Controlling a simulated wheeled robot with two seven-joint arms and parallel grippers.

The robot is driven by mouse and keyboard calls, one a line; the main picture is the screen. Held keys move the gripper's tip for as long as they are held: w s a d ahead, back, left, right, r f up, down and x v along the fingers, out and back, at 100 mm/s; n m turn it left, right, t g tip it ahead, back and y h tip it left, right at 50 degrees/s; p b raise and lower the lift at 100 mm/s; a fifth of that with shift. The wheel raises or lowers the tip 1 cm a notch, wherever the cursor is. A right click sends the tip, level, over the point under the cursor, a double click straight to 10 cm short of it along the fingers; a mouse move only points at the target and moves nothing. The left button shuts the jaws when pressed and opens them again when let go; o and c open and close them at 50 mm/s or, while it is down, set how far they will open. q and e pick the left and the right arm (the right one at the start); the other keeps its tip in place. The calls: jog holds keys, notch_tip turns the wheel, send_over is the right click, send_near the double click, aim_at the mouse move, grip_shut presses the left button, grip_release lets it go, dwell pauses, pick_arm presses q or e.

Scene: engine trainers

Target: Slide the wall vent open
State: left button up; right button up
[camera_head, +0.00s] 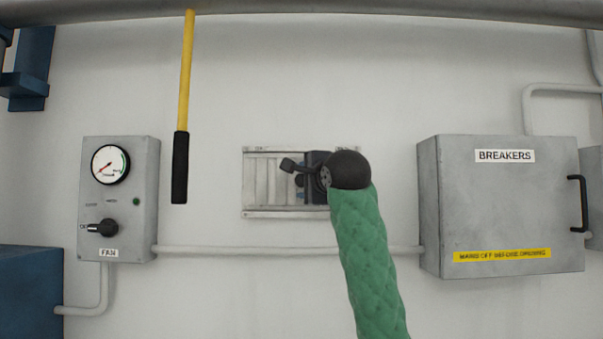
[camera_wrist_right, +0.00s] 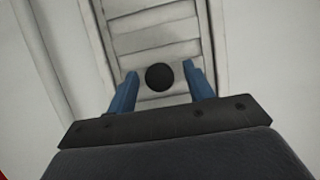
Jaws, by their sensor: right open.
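The wall vent (camera_head: 262,182) is a pale slatted panel in a frame with rails along its top and bottom, at the middle of the wall in the head view. In the right wrist view, its slats (camera_wrist_right: 155,42) run across behind a round black knob (camera_wrist_right: 159,77). My right gripper (camera_wrist_right: 158,68) is open, with one blue finger on each side of the knob; I cannot tell whether they touch it. In the head view, my right gripper and wrist cover the right part of the vent. My left gripper is not in view.
A grey fan box (camera_head: 130,190) with a gauge and switch is on the left. A yellow rod with a black grip (camera_head: 181,165) hangs between it and the vent. A grey breaker box (camera_head: 510,205) juts out on the right. A pipe (camera_head: 220,249) runs below the vent.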

jog(key=shift+x, duration=0.8)
grip_shut()
jog(key=shift+d+f, duration=0.15)
jog(key=shift+d, duration=0.2)
jog(key=shift+d+b, duration=0.45)
jog(key=shift+d, duration=0.6)
jog(key=shift+c, duration=1.3)
grip_release()
jog(key=shift+o, duration=1.3)
jog(key=shift+d, duration=0.2)
